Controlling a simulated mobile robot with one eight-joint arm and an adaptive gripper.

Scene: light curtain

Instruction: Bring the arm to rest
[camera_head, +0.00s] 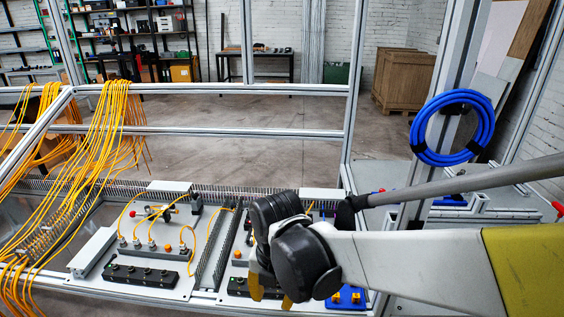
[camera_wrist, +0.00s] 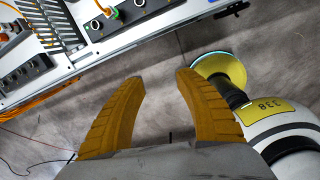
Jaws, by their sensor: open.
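My gripper (camera_wrist: 158,85) shows in the wrist view with two ribbed orange fingers spread apart. Nothing is between them; the grey floor shows in the gap. In the head view the gripper (camera_head: 268,290) hangs at the lower middle, mostly hidden behind my black wrist joints. It is in front of the right half of the panel table (camera_head: 190,285). My arm reaches in from the right edge of the head view. In the wrist view the table edge (camera_wrist: 150,35) lies beyond the fingertips, apart from them.
Yellow cables (camera_head: 115,115) hang over the aluminium frame at left. A blue hose coil (camera_head: 452,127) hangs on the right post. A wooden crate (camera_head: 403,79) and shelves stand at the back. Part of my own base shows at right in the wrist view. The floor behind the frame is clear.

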